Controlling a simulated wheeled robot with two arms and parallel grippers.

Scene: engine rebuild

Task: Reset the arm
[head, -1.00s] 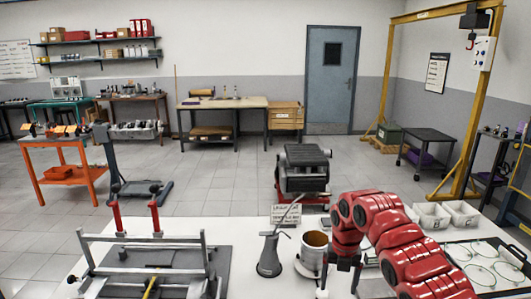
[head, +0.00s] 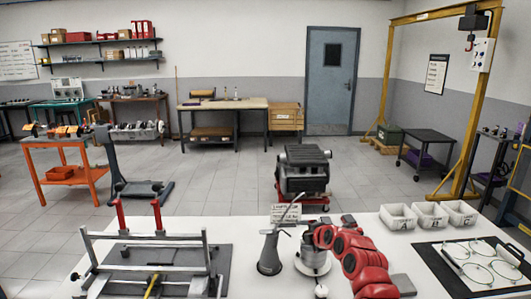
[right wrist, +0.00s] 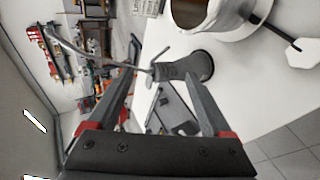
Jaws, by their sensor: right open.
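My red right arm (head: 368,268) reaches in from the lower right in the head view, above the white table. My left gripper is not in view.
A metal frame fixture (head: 150,240) fills the table's left part. White bins (head: 430,215) and a dark mat (head: 445,268) with rings lie right. A bronze-lined cylinder (right wrist: 190,14) is close by in the right wrist view. An engine block (head: 303,172) stands behind the table.

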